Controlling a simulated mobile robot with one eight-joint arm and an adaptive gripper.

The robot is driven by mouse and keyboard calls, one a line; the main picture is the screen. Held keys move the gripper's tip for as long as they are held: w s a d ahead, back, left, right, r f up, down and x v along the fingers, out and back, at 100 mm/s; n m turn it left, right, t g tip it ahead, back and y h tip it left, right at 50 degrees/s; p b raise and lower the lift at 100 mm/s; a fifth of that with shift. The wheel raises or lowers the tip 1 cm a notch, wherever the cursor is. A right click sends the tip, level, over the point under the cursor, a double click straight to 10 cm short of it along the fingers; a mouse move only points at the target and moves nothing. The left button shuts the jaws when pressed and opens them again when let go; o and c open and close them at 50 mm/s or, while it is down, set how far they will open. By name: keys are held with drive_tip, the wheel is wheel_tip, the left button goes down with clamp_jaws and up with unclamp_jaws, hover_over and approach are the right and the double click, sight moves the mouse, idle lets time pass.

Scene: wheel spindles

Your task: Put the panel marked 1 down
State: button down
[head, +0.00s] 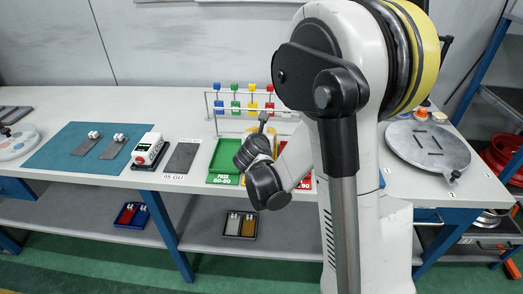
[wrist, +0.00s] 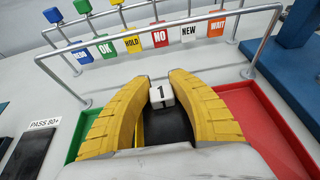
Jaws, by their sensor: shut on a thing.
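The panel marked 1 shows in the wrist view as a white block (wrist: 161,95) with a "1" on it, above a dark plate (wrist: 168,128). My gripper (wrist: 160,98) has its two yellow fingers closed on the white block from both sides. The panel is over the tray area, between a green tray (wrist: 73,135) on the left and a red tray (wrist: 262,125) on the right. I cannot tell whether the plate touches anything below; the fingers and wrist hide most of it. In the head view my arm covers the panel.
A metal rail (wrist: 165,25) with coloured signs stands just behind the trays. In the head view, two dark panels with white knobs lie on a teal mat (head: 70,140), beside a white-and-red device (head: 149,149) and a dark plate (head: 182,157). A round grey plate (head: 427,165) is right.

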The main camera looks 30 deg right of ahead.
wheel_tip(320, 180, down, 4)
drive_tip(key=shift+f+b, duration=0.25)
drive_tip(key=shift+b, duration=0.75)
drive_tip(key=shift+r, duration=0.15)
drive_tip(key=c, duration=1.5)
unclamp_jaws()
